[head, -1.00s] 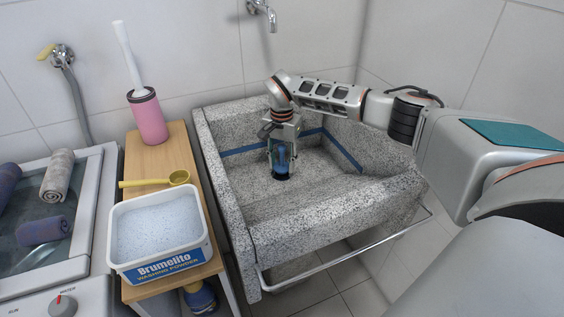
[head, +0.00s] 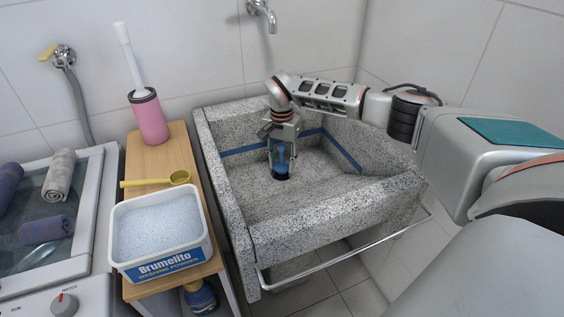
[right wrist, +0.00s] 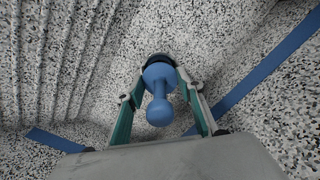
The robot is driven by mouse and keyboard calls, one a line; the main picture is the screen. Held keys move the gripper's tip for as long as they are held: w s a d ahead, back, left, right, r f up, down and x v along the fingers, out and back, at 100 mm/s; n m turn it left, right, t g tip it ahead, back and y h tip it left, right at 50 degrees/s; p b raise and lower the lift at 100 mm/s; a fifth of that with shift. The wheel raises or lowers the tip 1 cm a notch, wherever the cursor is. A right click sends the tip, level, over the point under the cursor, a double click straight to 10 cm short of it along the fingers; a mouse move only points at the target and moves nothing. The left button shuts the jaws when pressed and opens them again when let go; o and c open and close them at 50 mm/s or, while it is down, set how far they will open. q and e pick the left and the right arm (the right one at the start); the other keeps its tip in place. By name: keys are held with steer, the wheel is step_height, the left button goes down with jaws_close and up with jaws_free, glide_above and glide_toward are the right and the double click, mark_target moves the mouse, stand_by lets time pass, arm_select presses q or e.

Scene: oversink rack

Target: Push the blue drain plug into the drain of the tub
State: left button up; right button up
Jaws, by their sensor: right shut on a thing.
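The blue drain plug (head: 281,158) is low inside the speckled stone tub (head: 335,221), between the fingers of my right gripper (head: 280,166). The right wrist view shows the plug's round knob and stem (right wrist: 160,108), with the fingers (right wrist: 161,77) shut on its wider lower part. A dark ring shows around the plug's lower end at the tub floor. The plug hides the drain opening, and I cannot tell how deep the plug sits in it. My left gripper is not in view.
A blue stripe (head: 345,153) runs along the tub's inner walls. A wall tap (head: 262,12) is above the tub. To the left, a wooden stand (head: 160,160) holds a washing powder box (head: 160,265), a yellow scoop (head: 155,182) and a pink brush holder (head: 149,118).

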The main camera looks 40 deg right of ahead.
mark_target(282, 146)
stand_by(0.7)
steer(key=shift+f, duration=0.35)
steer(key=shift+f, duration=0.9)
steer(key=o, duration=1.2)
step_height(282, 146, up, 12)
steer(key=shift+r, duration=0.1)
stand_by(0.3)
